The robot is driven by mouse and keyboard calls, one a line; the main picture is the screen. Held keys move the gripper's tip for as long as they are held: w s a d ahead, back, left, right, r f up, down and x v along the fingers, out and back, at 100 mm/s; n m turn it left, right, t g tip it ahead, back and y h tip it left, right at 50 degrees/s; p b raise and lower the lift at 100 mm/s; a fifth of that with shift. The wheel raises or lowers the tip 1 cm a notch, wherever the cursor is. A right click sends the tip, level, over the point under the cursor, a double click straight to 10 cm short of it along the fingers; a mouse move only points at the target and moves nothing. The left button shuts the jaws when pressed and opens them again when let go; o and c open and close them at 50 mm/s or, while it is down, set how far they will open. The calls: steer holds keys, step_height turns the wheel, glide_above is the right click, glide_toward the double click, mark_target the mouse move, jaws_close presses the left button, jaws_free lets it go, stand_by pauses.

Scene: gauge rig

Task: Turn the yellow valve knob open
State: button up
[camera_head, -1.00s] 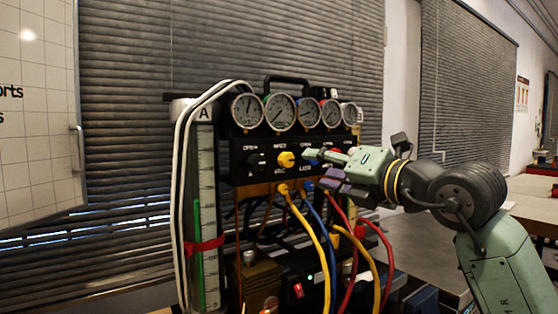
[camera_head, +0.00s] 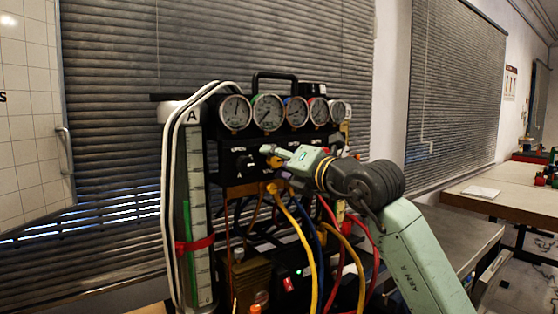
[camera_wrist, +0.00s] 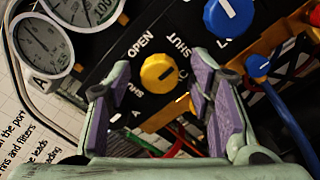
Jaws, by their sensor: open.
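The yellow valve knob (camera_wrist: 158,73) is on the black panel in the wrist view, with the words OPEN at its upper left and SHUT at its upper right. My gripper (camera_wrist: 160,82) is open, with one purple-padded finger on each side of the knob in this picture. I see no finger touching it. In the head view my gripper (camera_head: 277,152) is at the panel and hides most of the yellow knob (camera_head: 275,162).
A blue knob (camera_wrist: 228,15) is to the upper right of the yellow one. Several round gauges (camera_head: 268,112) line the top of the rig. Yellow, blue and red hoses (camera_head: 304,235) hang below the panel. A dark bench (camera_head: 455,245) stands at the right.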

steer(key=shift+c, duration=0.2)
jaws_close()
stand_by(0.3)
steer(key=shift+f+n+b, duration=0.1)
steer(key=shift+n+b, duration=0.3)
steer(key=shift+b, duration=0.05)
steer(key=n+b, duration=0.2)
steer(key=shift+f+n, duration=0.1)
steer(key=shift+n, duration=0.3)
steer(key=n+b, duration=0.3)
steer(key=n, duration=0.1)
steer(key=n+b, duration=0.1)
steer(key=n, duration=0.4)
steer(key=n+b, duration=0.1)
steer(key=n, duration=0.4)
steer(key=shift+r, duration=0.2)
steer(key=shift+n, duration=0.3)
